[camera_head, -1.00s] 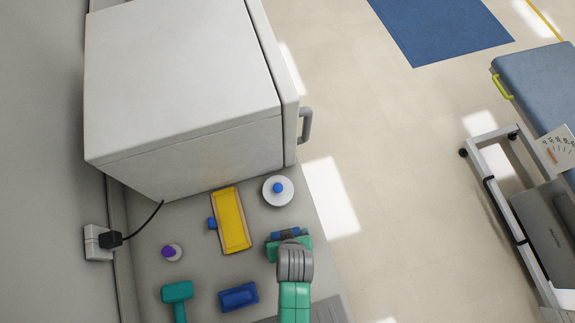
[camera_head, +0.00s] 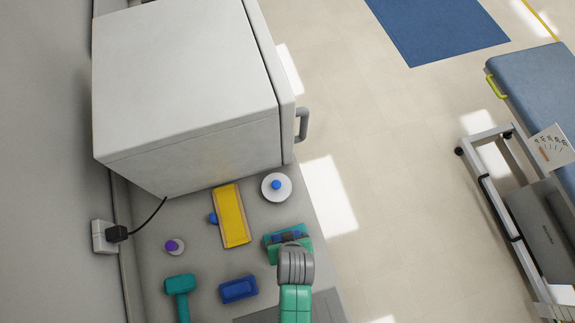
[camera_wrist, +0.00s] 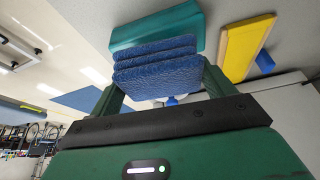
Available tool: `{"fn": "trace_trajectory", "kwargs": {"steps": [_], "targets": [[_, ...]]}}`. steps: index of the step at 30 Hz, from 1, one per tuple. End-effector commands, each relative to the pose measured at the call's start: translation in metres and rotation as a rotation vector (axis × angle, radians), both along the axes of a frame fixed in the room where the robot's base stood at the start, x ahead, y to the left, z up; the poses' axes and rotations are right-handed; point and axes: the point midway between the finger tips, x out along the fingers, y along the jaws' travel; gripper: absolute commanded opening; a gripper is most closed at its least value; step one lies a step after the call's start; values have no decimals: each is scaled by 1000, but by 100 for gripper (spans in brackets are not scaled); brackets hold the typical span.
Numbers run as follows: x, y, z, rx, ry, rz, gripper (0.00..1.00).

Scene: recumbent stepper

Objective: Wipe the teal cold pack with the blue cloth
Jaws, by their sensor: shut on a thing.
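The teal cold pack (camera_head: 270,243) lies flat on the grey counter, near its right edge in the head view. It also shows in the wrist view (camera_wrist: 150,32), just beyond the cloth. The folded blue cloth (camera_wrist: 155,68) is between the fingers of my gripper (camera_wrist: 162,84), which is shut on it. In the head view the cloth (camera_head: 288,237) is over the pack, and my gripper (camera_head: 291,242) comes in from below, hiding part of both. I cannot tell whether the cloth touches the pack.
A yellow block with a tan edge (camera_head: 231,215), a white disc with a blue knob (camera_head: 276,187), a blue block (camera_head: 238,290), a teal hammer-shaped object (camera_head: 180,287) and a purple-topped item (camera_head: 175,246) stand nearby. A white cabinet (camera_head: 190,85) fills the counter's back.

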Motion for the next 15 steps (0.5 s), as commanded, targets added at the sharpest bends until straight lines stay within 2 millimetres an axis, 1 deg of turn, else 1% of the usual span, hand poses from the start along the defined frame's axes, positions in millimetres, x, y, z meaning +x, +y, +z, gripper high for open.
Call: {"fn": "trace_trajectory", "kwargs": {"steps": [1, 3, 12, 15], "targets": [[0, 0, 11, 0, 0, 0, 60], [0, 0, 17, 0, 0, 0, 60], [1, 0, 44, 0, -3, -1, 60], [0, 0, 49, 0, -2, -1, 60]]}}
